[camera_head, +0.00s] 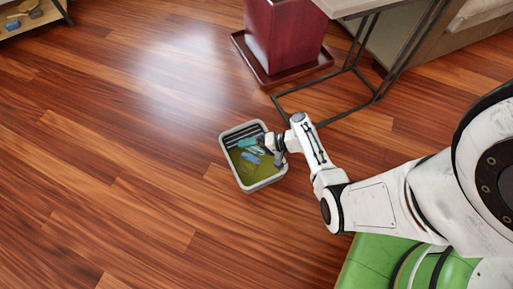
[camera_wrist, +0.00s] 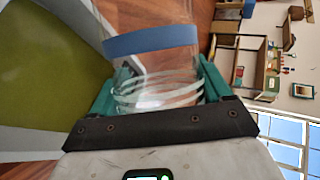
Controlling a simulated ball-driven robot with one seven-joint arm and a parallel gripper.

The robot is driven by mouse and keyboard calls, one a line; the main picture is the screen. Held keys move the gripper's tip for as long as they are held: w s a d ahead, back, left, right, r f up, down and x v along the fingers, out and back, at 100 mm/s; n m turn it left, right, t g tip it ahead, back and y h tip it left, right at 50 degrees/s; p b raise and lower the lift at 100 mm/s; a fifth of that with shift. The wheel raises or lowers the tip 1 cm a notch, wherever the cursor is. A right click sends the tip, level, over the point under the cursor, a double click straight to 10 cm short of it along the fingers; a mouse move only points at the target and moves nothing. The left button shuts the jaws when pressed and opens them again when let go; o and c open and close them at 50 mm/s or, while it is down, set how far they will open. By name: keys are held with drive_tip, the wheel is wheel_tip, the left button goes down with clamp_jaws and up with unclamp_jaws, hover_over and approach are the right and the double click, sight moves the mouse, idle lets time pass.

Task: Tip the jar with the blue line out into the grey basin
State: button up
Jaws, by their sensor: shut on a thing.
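The grey basin (camera_head: 232,176), with an olive-green inside, stands on the wooden floor. My gripper (camera_head: 258,147) is over the basin. It is shut on the clear jar with the blue line (camera_wrist: 152,40). The jar sits between the teal fingers in the wrist view, where the room looks turned sideways, so the jar appears tipped well over. White rings show around the jar near the palm. I see no contents in its visible part. The basin's olive inside (camera_wrist: 50,60) fills the left of the wrist view. Whether anything lies in the basin is unclear.
A dark red planter (camera_head: 285,35) on a tray and a metal-framed side table (camera_head: 360,85) stand behind the basin. A low shelf (camera_head: 30,20) is at the far left. The floor left of the basin is clear.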

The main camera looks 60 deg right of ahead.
drive_tip(key=r+n+h+p, duration=0.1)
drive_tip(key=a+r+n+h+p, duration=0.1)
drive_tip(key=r, duration=0.1)
drive_tip(key=shift+s+p, duration=0.15)
drive_tip(key=shift+p, duration=0.2)
drive_tip(key=r+n+h, duration=0.1)
drive_tip(key=n+h+p, duration=0.1)
drive_tip(key=h, duration=0.1)
drive_tip(key=shift+a+r+n, duration=0.2)
drive_tip(key=shift+r+n, duration=0.1)
drive_tip(key=shift+r, duration=0.05)
drive_tip(key=r+n+h, duration=0.2)
drive_tip(key=shift+a+r+n+t+h, duration=0.3)
drive_tip(key=shift+a+n+t+h, duration=0.1)
drive_tip(key=shift+a+r+n+t+h, duration=0.1)
drive_tip(key=shift+r+n+t+h, duration=0.3)
drive_tip(key=shift+r+n+h, duration=0.45)
drive_tip(key=w+a+r+n+y, duration=0.2)
drive_tip(key=w+a+r, duration=0.2)
drive_tip(key=a+r, duration=0.45)
drive_tip(key=w+a+r+n+y, duration=0.15)
drive_tip(key=w+a+r, duration=0.4)
drive_tip(key=r, duration=0.55)
wheel_tip(320, 180, up, 22)
drive_tip(key=s+a+p, duration=0.1)
drive_tip(key=s+p, duration=0.1)
drive_tip(key=p, duration=2.8)
drive_tip(key=shift+s+a+r+m, duration=0.15)
drive_tip(key=shift+s+m, duration=0.15)
drive_tip(key=shift+s, duration=0.1)
